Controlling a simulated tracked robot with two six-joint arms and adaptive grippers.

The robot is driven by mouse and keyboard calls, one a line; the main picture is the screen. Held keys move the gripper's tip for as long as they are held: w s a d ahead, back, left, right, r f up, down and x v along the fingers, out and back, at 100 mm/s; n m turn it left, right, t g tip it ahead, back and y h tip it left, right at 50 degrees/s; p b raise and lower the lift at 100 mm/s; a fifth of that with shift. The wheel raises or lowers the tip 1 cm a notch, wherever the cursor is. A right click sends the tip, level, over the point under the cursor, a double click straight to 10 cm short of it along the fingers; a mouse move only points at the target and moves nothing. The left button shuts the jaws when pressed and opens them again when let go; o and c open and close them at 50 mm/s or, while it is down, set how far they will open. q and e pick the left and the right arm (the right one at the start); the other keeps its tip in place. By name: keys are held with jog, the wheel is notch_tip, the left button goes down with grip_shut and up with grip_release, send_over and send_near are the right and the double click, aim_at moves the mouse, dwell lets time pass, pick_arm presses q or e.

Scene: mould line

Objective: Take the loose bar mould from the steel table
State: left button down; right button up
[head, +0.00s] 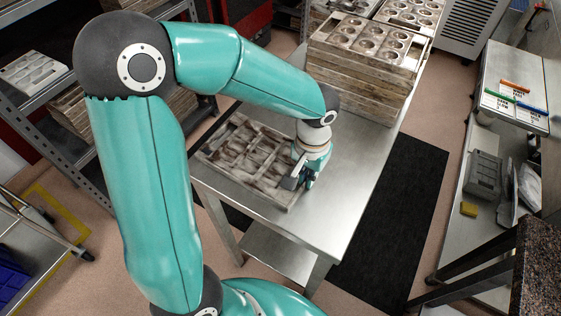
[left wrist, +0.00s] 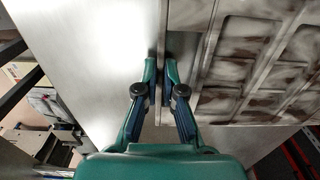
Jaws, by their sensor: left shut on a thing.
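The loose bar mould (head: 238,148), a greyish-white tray with brown-stained rectangular cavities, lies on the near left part of the steel table (head: 345,185). My left gripper (head: 304,182) is at the mould's right edge. In the left wrist view the mould (left wrist: 262,65) fills the upper right, and the fingers of my left gripper (left wrist: 165,90) are closed on its rim, one on each side of the wall. Part of the mould is hidden behind my arm in the head view. My right gripper is not in view.
A stack of moulds (head: 362,75) stands on the table behind the loose mould. The table is bare to the right of the mould. A shelf rack (head: 62,88) stands at the left. A bench with pens and paper (head: 515,85) stands at the right.

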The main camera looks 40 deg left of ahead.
pick_arm(q)
jog(key=shift+r, duration=0.1)
notch_tip(320, 180, up, 24)
jog(key=p, duration=0.4)
jog(key=shift+p, duration=0.3)
